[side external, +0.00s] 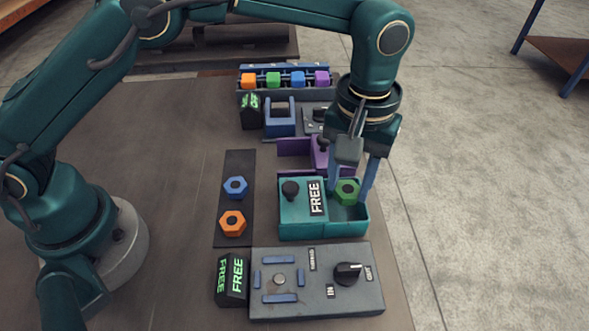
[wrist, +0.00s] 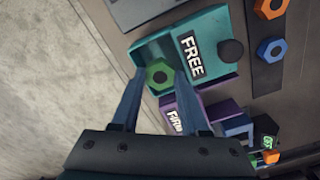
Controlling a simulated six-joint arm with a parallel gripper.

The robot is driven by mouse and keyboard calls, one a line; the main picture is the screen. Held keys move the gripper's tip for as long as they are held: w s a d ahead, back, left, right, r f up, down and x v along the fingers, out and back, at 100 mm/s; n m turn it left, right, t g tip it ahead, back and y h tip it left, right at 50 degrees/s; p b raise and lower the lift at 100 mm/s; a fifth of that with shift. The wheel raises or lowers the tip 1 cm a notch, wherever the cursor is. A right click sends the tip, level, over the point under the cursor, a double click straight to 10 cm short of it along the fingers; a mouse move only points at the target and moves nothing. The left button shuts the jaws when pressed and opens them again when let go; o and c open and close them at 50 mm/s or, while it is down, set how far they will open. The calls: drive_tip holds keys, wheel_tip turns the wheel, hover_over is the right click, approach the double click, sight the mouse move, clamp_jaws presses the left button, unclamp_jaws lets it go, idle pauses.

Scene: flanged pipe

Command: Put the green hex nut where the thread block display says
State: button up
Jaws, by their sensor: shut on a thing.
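The green hex nut (side external: 347,191) is in the open right-hand part of a teal box (side external: 300,232), whose lid with a black knob is labelled FREE. My gripper (side external: 350,190) reaches down into that box with its two blue fingers on either side of the nut, shut on it. The wrist view shows the nut (wrist: 159,73) between the fingertips. A black display (side external: 231,280) at the front reads FREE in green. A second black display (side external: 250,111) at the back has green text too small to read surely. I cannot tell which belongs to the thread block.
A purple box (side external: 318,152) labelled FIRM (wrist: 174,122) stands just behind the teal one. Blue (side external: 235,188) and orange (side external: 232,223) nuts lie on a dark strip at left. A grey panel (side external: 330,305) with an IN/OUT knob is in front. A blue U-shaped block (side external: 280,128) and rack (side external: 287,93) stand behind.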

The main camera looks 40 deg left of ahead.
sight(348, 189)
drive_tip(key=shift+f, duration=0.95)
drive_tip(key=shift+f, duration=0.4)
drive_tip(key=o, duration=1.2)
drive_tip(key=shift+c, duration=1.3)
drive_tip(key=shift+o, duration=0.4)
drive_tip(key=shift+r, duration=3.65)
